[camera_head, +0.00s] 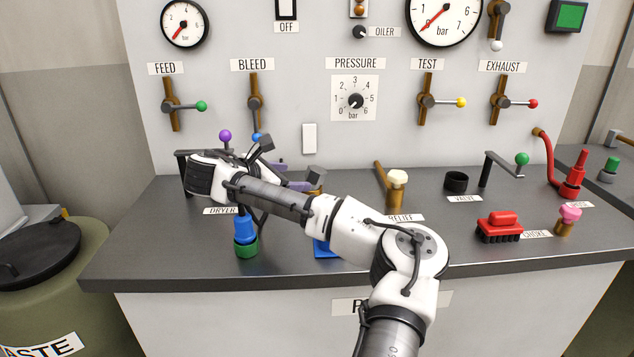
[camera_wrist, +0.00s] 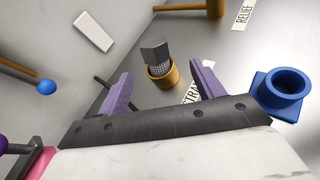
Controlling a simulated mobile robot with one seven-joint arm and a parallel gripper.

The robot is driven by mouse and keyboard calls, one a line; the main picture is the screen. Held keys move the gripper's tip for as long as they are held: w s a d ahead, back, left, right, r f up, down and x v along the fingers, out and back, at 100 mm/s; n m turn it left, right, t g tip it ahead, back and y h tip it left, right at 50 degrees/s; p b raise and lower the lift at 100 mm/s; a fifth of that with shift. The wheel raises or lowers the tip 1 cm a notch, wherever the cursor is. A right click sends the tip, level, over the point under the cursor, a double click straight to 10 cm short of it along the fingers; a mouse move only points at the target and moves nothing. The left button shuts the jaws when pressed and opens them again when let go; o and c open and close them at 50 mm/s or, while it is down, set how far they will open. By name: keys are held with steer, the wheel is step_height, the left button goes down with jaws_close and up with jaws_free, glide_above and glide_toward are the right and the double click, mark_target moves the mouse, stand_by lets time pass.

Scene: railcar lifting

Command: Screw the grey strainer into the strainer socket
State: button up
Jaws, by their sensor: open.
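The grey strainer (camera_wrist: 154,50) has a dark six-sided head and a mesh body. In the wrist view it stands in the brass strainer socket (camera_wrist: 161,79), with the mesh partly showing above the rim; I cannot tell whether its thread is engaged. My gripper (camera_wrist: 162,90) is open, its two purple fingers apart on either side, short of the strainer and not touching it. In the head view my gripper (camera_head: 287,177) is just left of the strainer (camera_head: 317,173), low over the bench. My arm hides part of this area. The strainer label is partly covered by a finger.
A blue cup on a square base (camera_wrist: 284,90) is right of my gripper. A blue-and-green dryer piece (camera_head: 246,238) stands in front of my wrist. The brass relief post (camera_head: 396,190) is to the right. The panel wall with a white plate (camera_head: 310,138) rises behind.

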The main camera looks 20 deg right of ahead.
mark_target(309, 174)
steer(key=x, duration=0.6)
steer(key=shift+w+d+p, duration=0.1)
steer(key=shift+p, duration=0.3)
steer(key=x, duration=0.2)
steer(key=p+x, duration=0.1)
steer(key=x, duration=0.1)
steer(key=shift+w+r, duration=0.1)
steer(key=shift+w, duration=0.2)
steer(key=shift+w+d+f+p, duration=0.25)
steer(key=shift+d+f+p, duration=0.05)
steer(key=shift+d, duration=0.1)
steer(key=shift+r, duration=0.1)
steer(key=c, duration=1.3)
